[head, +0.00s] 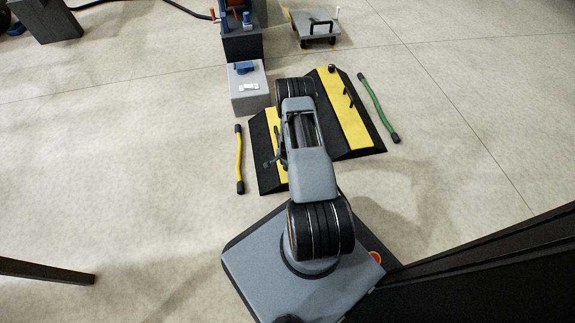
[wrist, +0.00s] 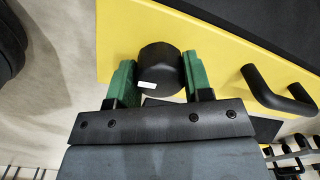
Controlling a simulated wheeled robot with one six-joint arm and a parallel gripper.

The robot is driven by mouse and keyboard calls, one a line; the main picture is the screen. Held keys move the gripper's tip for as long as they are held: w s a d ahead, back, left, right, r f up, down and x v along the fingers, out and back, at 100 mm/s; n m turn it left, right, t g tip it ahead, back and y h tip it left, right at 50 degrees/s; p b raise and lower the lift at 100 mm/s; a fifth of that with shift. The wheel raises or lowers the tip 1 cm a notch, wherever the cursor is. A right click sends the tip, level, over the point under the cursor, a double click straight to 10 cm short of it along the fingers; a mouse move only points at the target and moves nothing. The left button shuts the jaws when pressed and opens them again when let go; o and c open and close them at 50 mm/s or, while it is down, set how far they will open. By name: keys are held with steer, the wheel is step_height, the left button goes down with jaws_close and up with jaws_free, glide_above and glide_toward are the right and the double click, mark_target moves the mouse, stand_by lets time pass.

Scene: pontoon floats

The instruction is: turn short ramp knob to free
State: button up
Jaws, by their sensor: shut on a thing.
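The knob (wrist: 160,58) is black with faceted sides and a small white mark. It stands on the yellow strip (wrist: 125,30) of a ramp in the wrist view. My gripper (wrist: 158,72) has its green fingers on either side of the knob and is shut on it. A black bar handle (wrist: 272,95) is to the right of the knob. In the head view my arm covers much of the left black-and-yellow ramp (head: 263,150), and the gripped knob cannot be made out there.
A second black-and-yellow ramp (head: 345,112) lies at the right, with a black knob (head: 332,69) and handle. A yellow hose (head: 239,160) lies left, a green hose (head: 378,108) right. A grey box (head: 249,100) stands behind, with a flat cart (head: 312,24) farther back.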

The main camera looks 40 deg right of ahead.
steer(key=shift+w+a+m, duration=0.1)
steer(key=shift+m, duration=0.3)
stand_by(0.3)
steer(key=o, duration=0.7)
steer(key=shift+o, duration=1.2)
step_height(320, 180, up, 14)
steer(key=p, duration=0.6)
steer(key=shift+s, duration=0.2)
steer(key=shift+f, duration=0.1)
